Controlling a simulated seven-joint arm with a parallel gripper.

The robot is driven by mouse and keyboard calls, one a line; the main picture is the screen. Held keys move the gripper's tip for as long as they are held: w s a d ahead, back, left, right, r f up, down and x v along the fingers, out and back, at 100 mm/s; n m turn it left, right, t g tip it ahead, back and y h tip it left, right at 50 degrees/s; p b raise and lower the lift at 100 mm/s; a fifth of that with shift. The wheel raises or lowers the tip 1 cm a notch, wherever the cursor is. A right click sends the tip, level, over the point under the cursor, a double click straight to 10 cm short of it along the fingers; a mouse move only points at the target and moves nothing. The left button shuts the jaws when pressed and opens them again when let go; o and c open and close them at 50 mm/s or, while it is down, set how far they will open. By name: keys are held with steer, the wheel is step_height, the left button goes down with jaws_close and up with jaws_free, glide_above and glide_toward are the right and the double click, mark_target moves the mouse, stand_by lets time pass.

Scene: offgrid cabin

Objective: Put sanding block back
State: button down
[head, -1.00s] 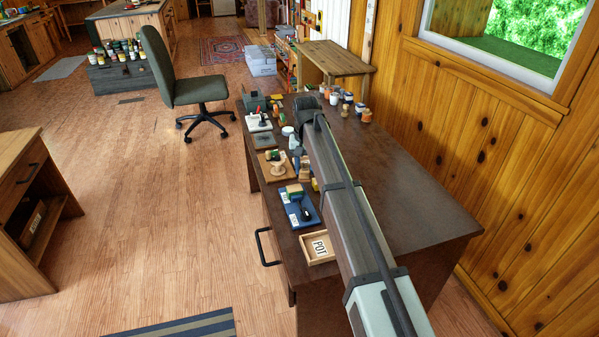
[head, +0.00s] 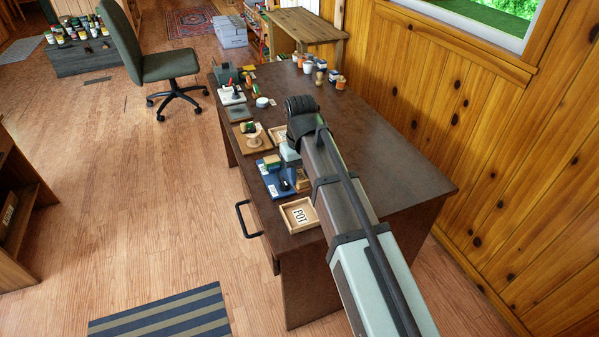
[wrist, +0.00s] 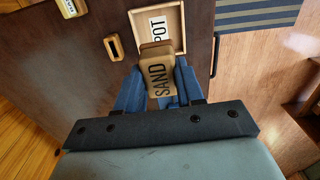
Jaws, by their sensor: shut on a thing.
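In that view the block overlaps the edge of a shallow wooden tray marked POT (wrist: 171,42). I cannot tell how high it is above the desk. The POT tray (head: 283,216) lies near the desk's front left corner there.
A blue tray (head: 266,184) with small tools lies just beyond the POT tray. A wooden board (head: 243,143) and several small items line the desk's left side. Jars (head: 320,78) stand at the back. A slotted wooden piece (wrist: 113,46) lies beside the POT tray. The desk's right part is bare.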

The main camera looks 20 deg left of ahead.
steer(key=shift+f, duration=0.2)
steer(key=shift+f, duration=6.5)
steer(key=shift+f, duration=0.35)
steer(key=c, duration=0.6)
jaws_free()
